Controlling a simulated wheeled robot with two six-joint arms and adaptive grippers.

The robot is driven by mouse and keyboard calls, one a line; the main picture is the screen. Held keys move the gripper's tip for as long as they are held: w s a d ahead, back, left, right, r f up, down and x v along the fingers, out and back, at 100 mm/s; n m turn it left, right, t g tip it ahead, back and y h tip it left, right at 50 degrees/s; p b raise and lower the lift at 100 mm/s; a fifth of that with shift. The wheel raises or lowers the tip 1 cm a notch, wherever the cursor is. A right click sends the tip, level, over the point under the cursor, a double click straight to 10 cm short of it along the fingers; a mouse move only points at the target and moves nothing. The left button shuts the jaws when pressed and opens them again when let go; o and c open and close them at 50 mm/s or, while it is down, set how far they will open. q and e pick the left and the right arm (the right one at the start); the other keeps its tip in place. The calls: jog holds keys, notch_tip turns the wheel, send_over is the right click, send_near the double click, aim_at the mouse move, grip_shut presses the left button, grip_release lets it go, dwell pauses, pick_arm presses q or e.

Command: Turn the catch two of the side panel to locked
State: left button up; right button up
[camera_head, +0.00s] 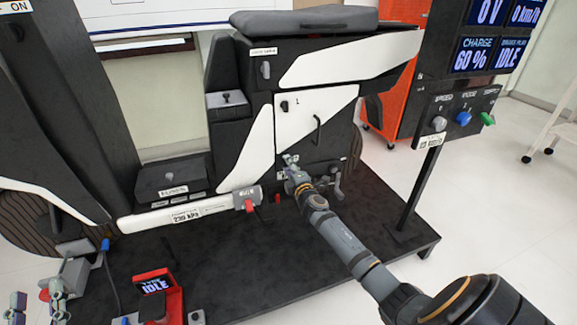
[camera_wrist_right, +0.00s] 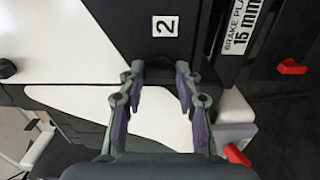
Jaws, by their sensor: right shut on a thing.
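The side panel (camera_head: 335,103) is a white and black cover on the dark chassis; its white face also shows in the right wrist view (camera_wrist_right: 75,40). Catch one (camera_head: 284,106) is a small black knob beside the label 1. The label 2 (camera_wrist_right: 164,26) lies just beyond my right fingertips. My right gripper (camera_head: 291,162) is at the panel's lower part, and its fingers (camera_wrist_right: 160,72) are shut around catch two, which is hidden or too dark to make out. Catch two's angle cannot be read. My left gripper (camera_head: 37,309) is at the bottom left, fingers apart and empty.
A black handle (camera_head: 317,130) stands on the panel above my right gripper. A red lever (camera_head: 249,205) is on the white bar to the left. A control box (camera_head: 455,115) stands at the right.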

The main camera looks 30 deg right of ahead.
pick_arm(q)
jog(key=shift+f, duration=0.4)
pick_arm(e)
jog(key=o, duration=1.2)
jog(key=shift+c, duration=0.2)
jog(key=v, duration=1.2)
jog(key=shift+f, duration=0.1)
